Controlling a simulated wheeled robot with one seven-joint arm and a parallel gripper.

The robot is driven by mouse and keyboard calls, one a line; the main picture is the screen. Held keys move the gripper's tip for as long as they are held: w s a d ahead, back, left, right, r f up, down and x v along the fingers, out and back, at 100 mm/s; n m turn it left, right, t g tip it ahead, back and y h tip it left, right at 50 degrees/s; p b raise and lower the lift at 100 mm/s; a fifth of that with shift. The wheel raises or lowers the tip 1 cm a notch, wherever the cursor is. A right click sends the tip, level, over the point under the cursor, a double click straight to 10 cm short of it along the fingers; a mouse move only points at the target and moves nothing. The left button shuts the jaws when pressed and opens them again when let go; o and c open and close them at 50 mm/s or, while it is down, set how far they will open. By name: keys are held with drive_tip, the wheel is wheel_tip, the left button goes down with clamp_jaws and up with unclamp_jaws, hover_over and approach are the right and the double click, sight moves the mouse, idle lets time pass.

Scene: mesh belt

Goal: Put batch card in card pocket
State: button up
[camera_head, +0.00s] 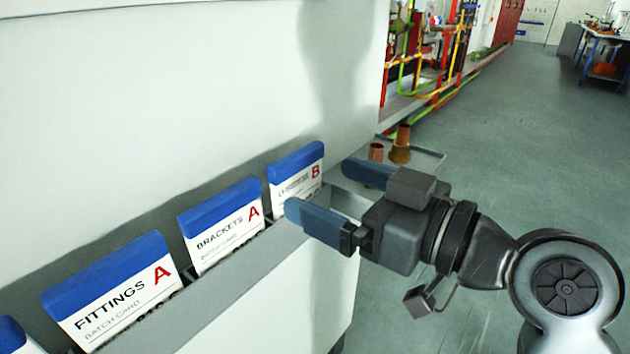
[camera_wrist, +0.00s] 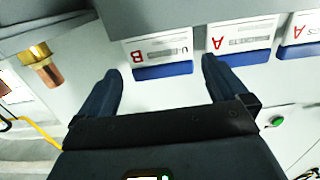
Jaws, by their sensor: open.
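Several white batch cards with blue top bands stand in a long grey trough (camera_head: 235,290) on a pale wall or cabinet. The FITTINGS A card (camera_head: 115,295), BRACKETS A card (camera_head: 222,230) and a B card (camera_head: 297,178) with small unclear wording show in the head view. Another blue band is cut off at the lower left. My gripper (camera_head: 316,187) is open at the trough's right end, close to the B card. In the wrist view the B card (camera_wrist: 160,50) lies between and just beyond the spread fingertips; the BRACKETS A card (camera_wrist: 240,38) is to the right. I cannot tell which holder is the card pocket.
A small grey tray (camera_head: 428,158) with copper and brass fittings (camera_head: 402,145) sits beyond my gripper; a brass fitting (camera_wrist: 42,65) also shows in the wrist view. Coloured pipes (camera_head: 440,50) stand behind. The floor (camera_head: 520,150) at right is open.

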drive_tip(key=v, duration=0.3)
drive_tip(key=shift+s+d, duration=0.25)
drive_tip(key=s+d+f+m+t+h+p, duration=0.4)
drive_tip(key=s+d+f+m+h, duration=0.6)
drive_tip(key=f, duration=0.4)
drive_tip(key=s+d+r+h+p, duration=0.1)
drive_tip(key=s+d+h, duration=0.1)
drive_tip(key=s, duration=0.9)
drive_tip(key=s+d+r+h+p, duration=0.1)
drive_tip(key=s+d, duration=0.3)
drive_tip(key=s, duration=0.7)
drive_tip(key=shift+s+d+r+h+p, duration=0.25)
drive_tip(key=shift+r+h+p, duration=0.15)
drive_tip(key=shift+r+p, duration=0.35)
